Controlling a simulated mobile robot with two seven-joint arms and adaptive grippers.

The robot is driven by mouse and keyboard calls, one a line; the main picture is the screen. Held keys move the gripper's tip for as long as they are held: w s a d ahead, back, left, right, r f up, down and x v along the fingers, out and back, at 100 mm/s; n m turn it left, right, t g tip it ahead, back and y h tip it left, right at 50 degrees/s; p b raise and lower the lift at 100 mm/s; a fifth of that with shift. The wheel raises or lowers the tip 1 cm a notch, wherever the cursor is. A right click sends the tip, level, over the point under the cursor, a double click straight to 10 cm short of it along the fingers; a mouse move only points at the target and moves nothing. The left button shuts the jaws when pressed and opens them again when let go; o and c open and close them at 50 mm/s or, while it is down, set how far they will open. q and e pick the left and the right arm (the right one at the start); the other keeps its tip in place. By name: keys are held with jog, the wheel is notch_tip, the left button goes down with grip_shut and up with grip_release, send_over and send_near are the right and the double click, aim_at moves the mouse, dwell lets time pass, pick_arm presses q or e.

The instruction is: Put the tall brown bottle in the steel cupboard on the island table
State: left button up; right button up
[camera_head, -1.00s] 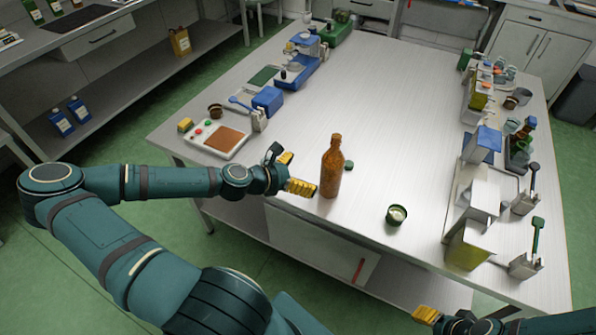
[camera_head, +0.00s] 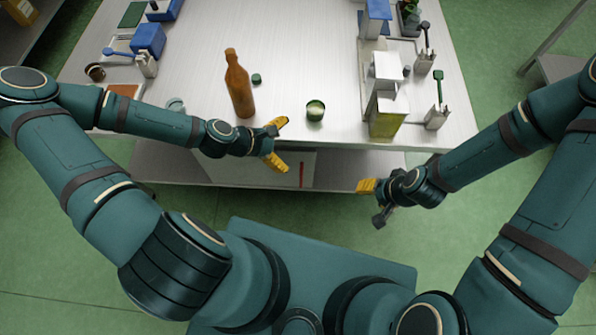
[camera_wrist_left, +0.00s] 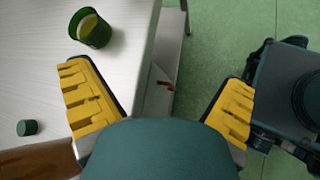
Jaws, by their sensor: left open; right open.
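The tall brown bottle (camera_head: 240,88) stands upright on the island table (camera_head: 290,60) near its front edge. In the left wrist view, part of the bottle (camera_wrist_left: 38,160) shows at the lower left, outside the jaws. My left gripper (camera_head: 284,144) is open and empty at the table's front edge, to the right of and nearer than the bottle. My right gripper (camera_head: 366,205) is open and empty in front of the table. A pale steel front with a red handle (camera_head: 302,174), seemingly the cupboard, sits below the tabletop; the handle shows in the left wrist view (camera_wrist_left: 165,84). Its inside is hidden.
A small green cap (camera_head: 256,79) lies beside the bottle. A green cup (camera_head: 315,110) stands to its right. A yellow-green tin (camera_head: 386,122) and tool holders crowd the right side. A blue box (camera_head: 149,39) stands at the left.

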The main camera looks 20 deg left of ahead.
pick_arm(q)
jog(key=s+d+f+m+g+y, duration=0.4)
jog(key=s+d+m, duration=0.1)
jog(key=m, duration=1.2)
jog(key=shift+s+d+m+y, duration=0.15)
jog(key=shift+s+m+y, duration=0.05)
jog(key=shift+m+y, duration=0.1)
